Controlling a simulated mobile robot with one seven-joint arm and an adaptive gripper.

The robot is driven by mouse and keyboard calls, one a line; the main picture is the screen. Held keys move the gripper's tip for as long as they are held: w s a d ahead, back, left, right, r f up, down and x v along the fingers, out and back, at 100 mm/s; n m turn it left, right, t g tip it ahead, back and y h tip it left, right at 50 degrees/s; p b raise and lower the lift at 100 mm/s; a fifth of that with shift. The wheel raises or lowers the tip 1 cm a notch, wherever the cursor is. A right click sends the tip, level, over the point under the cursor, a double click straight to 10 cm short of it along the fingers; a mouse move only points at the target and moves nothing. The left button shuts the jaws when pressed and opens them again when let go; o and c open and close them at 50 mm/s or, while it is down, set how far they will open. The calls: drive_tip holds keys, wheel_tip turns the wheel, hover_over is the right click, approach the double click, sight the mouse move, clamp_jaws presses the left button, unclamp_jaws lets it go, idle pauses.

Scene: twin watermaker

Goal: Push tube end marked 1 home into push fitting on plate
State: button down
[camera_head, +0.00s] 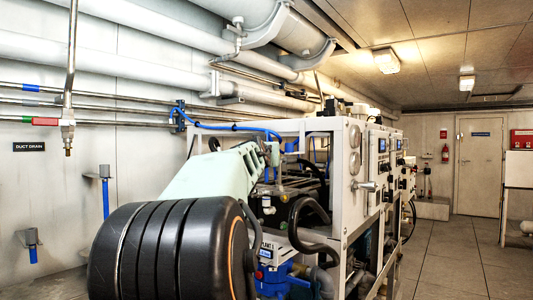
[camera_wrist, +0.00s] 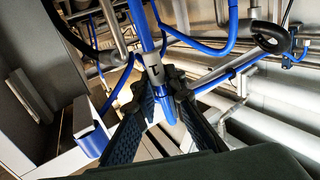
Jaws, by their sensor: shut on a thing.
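In the wrist view, my gripper (camera_wrist: 164,91) is shut on a blue tube (camera_wrist: 166,105). A grey marker sleeve (camera_wrist: 153,69) with a dark mark like a 1 sits on the tube at the fingertips. A short blue end shows between the fingers, and the tube runs on up out of the picture. In the head view, a blue tube (camera_head: 230,127) arches over the machine frame near the end of my arm; my fingertips are too small to make out there. I cannot pick out the push fitting or its plate for certain in either view.
The white machine frame (camera_head: 318,125) with gauges and a valve handle stands at centre. More blue tubes (camera_wrist: 205,45) and a grey pipe (camera_wrist: 285,105) lie around the gripper. A blue block (camera_wrist: 91,140) is at left. Clear floor (camera_head: 450,255) lies at right.

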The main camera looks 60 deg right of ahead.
sight(266, 174)
drive_tip(key=shift+f, duration=0.1)
idle(0.3)
drive_tip(key=shift+f+b, duration=1.55)
drive_tip(key=shift+b, duration=0.15)
drive_tip(key=shift+f+b, duration=0.2)
drive_tip(key=shift+b, duration=0.1)
idle(0.5)
drive_tip(key=shift+f+b, duration=0.3)
drive_tip(key=shift+f, duration=0.05)
drive_tip(key=shift+f+b, duration=0.95)
drive_tip(key=shift+f+b, duration=0.3)
drive_tip(key=shift+f, duration=0.05)
drive_tip(key=c, duration=1.9)
unclamp_jaws()
drive_tip(key=shift+r, duration=0.1)
drive_tip(key=shift+r, duration=0.15)
